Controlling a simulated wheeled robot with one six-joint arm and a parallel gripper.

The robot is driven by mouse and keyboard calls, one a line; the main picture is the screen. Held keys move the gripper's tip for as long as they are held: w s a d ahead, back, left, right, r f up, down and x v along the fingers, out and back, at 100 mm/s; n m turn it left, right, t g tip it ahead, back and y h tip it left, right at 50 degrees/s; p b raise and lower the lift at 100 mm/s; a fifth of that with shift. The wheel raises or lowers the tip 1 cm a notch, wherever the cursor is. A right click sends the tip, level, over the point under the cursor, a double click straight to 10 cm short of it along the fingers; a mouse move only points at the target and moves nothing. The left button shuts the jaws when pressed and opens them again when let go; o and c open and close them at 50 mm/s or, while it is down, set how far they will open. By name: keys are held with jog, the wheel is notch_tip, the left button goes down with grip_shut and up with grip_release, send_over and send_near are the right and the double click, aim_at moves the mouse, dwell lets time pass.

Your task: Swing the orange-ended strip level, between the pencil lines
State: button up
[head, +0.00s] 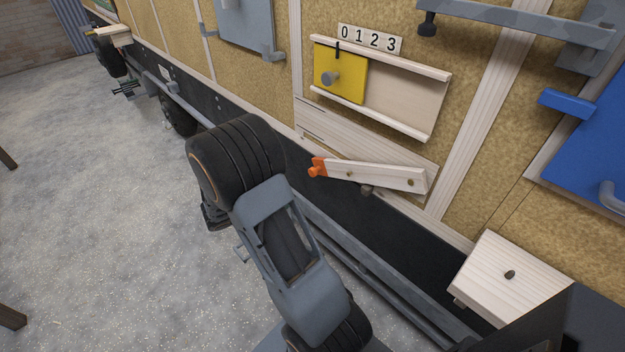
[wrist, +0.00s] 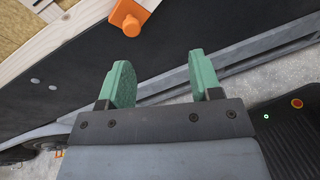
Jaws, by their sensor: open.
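The pale wooden strip (head: 375,177) with an orange end (head: 317,167) is mounted over a pale board (head: 350,140) on the trailer wall. It is tilted against the board, its orange end hanging low past the lower edge. A short dark line shows near the board's left end (head: 310,133); I cannot clearly make out both pencil lines. In the wrist view the orange end (wrist: 130,17) is at the top, beyond my left finger and apart from it. My gripper (wrist: 160,78) is open, with nothing between its green fingers. In the head view my arm hides it.
Above the board is a yellow sliding panel (head: 341,75) between rails, under a 0-to-3 number plate (head: 369,39). A wooden block with a dark knob (head: 512,283) juts out at the lower right. A blue panel (head: 595,140) is at the right. The floor at left is mostly clear.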

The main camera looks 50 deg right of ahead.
aim_at(311, 173)
jog(key=w+d+f+n+t+h, duration=0.2)
jog(key=w+f+n+h, duration=0.1)
jog(key=f+n, duration=0.1)
jog(key=d, duration=1.3)
jog(key=shift+s+d, duration=0.15)
jog(key=shift+s, duration=0.2)
jog(key=shift+c, duration=0.4)
